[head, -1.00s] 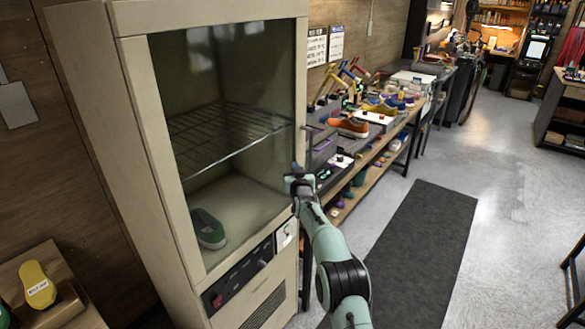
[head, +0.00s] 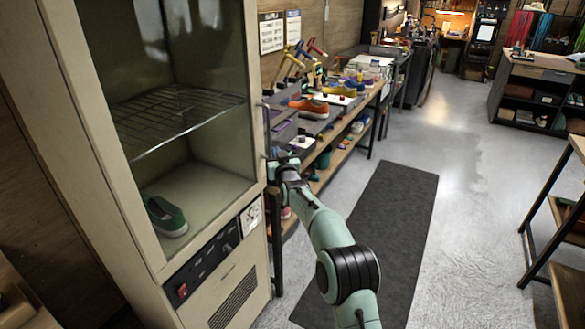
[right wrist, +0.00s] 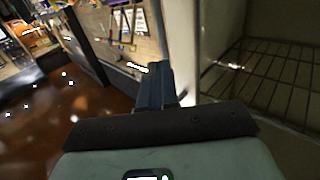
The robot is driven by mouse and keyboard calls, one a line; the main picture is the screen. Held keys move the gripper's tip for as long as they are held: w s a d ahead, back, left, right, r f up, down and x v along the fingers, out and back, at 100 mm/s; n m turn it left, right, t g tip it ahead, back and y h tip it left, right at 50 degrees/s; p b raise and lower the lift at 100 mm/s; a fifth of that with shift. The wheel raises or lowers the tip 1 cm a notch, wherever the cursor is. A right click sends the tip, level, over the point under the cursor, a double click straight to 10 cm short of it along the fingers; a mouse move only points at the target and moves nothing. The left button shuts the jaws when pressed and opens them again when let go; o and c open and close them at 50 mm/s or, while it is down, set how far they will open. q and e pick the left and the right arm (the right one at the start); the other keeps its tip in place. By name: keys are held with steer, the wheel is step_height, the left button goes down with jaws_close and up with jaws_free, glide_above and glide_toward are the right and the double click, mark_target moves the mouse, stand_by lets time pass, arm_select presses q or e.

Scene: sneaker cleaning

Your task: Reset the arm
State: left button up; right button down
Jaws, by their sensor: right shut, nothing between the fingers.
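My right arm reaches up in the head view, and its gripper (head: 275,158) is at the right front edge of the tall cream cabinet (head: 262,60). The gripper also shows in the right wrist view (right wrist: 153,82), where its dark fingers are together with nothing between them. I cannot tell whether it touches the cabinet. A green shoe (head: 166,217) sits on the cabinet floor, below a wire rack (head: 165,118), which the right wrist view also shows (right wrist: 270,75). The cabinet door looks closed in the head view. My left gripper is not in view.
A workbench (head: 330,148) with an orange shoe (head: 308,107), other shoes and tools stands behind my right gripper. A dark mat (head: 385,230) lies on the open grey floor. A shelf unit (head: 560,235) stands at the right edge.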

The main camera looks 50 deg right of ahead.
steer(key=s, duration=0.2)
steer(key=s+d+b, duration=0.1)
steer(key=s, duration=0.1)
steer(key=shift+s+d, duration=0.15)
steer(key=shift+s, duration=0.15)
steer(key=shift+f, duration=0.1)
